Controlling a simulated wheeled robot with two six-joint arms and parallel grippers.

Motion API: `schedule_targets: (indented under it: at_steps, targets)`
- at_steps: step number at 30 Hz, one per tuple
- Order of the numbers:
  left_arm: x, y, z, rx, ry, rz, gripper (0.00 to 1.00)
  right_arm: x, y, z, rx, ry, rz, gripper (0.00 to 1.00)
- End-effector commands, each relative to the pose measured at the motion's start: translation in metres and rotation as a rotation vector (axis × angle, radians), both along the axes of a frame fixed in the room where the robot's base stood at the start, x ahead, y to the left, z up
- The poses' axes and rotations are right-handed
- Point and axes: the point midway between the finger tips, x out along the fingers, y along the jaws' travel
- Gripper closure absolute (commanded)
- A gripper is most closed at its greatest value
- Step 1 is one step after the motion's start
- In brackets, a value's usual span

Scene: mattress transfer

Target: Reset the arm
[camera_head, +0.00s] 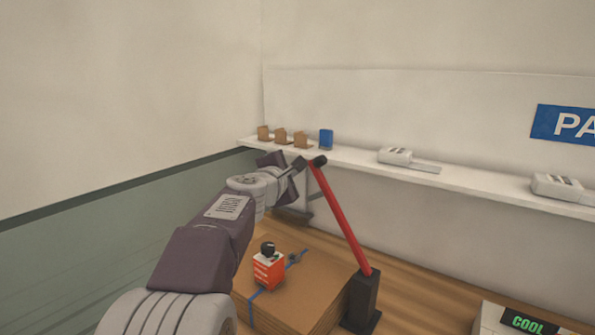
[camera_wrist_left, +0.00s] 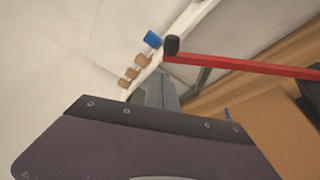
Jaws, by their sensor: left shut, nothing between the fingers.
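My left arm reaches in from the lower left in the head view. Its gripper (camera_head: 297,165) is shut and empty, close beside the black knob (camera_head: 318,161) of a red lever (camera_head: 342,218). I cannot tell whether it touches the knob. The lever tilts up and left from a black base (camera_head: 362,300). In the left wrist view the red lever (camera_wrist_left: 240,66) runs in from the right to its black knob (camera_wrist_left: 171,45), beyond the grey fingers (camera_wrist_left: 156,92). My right gripper is not in view.
A strapped cardboard stack (camera_head: 315,280) carries a red box (camera_head: 268,270) with a black top. A white wall shelf (camera_head: 470,182) holds small brown blocks (camera_head: 281,136), a blue block (camera_head: 326,139) and white devices (camera_head: 396,156). A unit reading COOL (camera_head: 490,318) stands lower right.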

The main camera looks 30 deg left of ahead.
Motion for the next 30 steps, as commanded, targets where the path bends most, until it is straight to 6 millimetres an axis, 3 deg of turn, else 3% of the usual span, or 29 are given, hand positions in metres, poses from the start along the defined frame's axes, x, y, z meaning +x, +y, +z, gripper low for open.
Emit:
schedule_targets:
  at_steps: [6, 23, 26, 29, 30]
  targets:
    - [-0.019, -0.002, 0.004, 0.0, 0.0, 0.005, 1.0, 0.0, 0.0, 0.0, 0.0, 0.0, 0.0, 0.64]
    - [-0.018, -0.006, 0.005, 0.0, -0.002, -0.002, 1.0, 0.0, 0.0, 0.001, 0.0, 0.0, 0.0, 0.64]
    - [-0.003, -0.04, 0.0, -0.007, 0.011, -0.08, 1.0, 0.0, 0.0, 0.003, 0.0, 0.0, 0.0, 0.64]
    - [0.01, -0.098, -0.054, 0.01, 0.136, -0.211, 1.0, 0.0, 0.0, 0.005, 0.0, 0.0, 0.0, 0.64]
    - [0.009, -0.121, -0.086, 0.052, 0.215, -0.274, 1.0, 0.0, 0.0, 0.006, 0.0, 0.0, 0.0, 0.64]
